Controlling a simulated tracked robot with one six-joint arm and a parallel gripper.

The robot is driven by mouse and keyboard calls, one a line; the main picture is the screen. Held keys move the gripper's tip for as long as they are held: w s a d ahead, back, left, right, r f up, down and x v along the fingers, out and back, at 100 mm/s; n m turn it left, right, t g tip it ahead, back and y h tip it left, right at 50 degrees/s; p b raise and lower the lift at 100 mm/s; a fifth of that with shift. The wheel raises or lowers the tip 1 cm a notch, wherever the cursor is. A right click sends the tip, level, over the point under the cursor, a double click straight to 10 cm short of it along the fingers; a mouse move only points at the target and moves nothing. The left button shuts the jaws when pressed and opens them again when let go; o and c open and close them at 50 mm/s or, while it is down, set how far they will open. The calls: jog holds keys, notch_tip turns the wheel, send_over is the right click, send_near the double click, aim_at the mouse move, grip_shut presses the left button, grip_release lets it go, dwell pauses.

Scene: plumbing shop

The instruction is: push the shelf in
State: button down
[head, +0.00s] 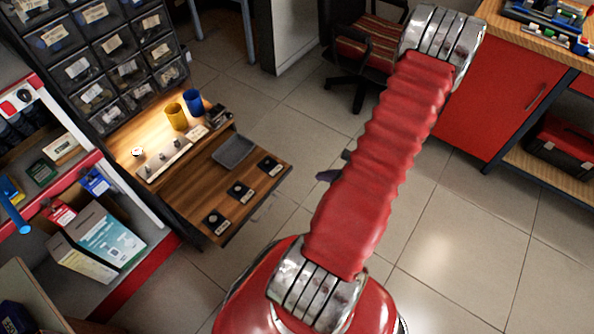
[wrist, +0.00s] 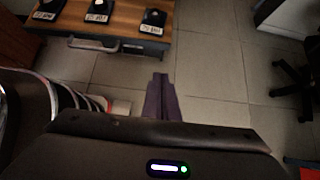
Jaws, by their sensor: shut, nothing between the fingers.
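The pull-out wooden shelf (head: 200,182) stands out from the cabinet of small drawers, left of centre in the head view. It holds a grey tray (head: 233,150) and three dark items with labels. In the wrist view the front of the shelf (wrist: 126,20) crosses the top left, with a bar handle (wrist: 92,45) below its edge. My gripper (head: 325,175) shows as a small dark purple tip, partly behind my red arm, to the right of the shelf and apart from it. In the wrist view my gripper (wrist: 161,82) is shut and empty, its tips below the shelf edge in the picture.
A yellow cup (head: 177,116) and a blue cup (head: 194,102) stand on the lit surface behind the shelf. A red-edged rack with boxes (head: 110,240) is at left. A chair (head: 365,50) and a red cabinet (head: 500,85) are beyond my arm. Tiled floor between is clear.

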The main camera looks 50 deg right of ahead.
jog(key=shift+w, duration=0.1)
send_near(289, 172)
notch_tip(289, 172, down, 4)
jog(key=w, duration=0.2)
jog(key=shift+w, duration=0.9)
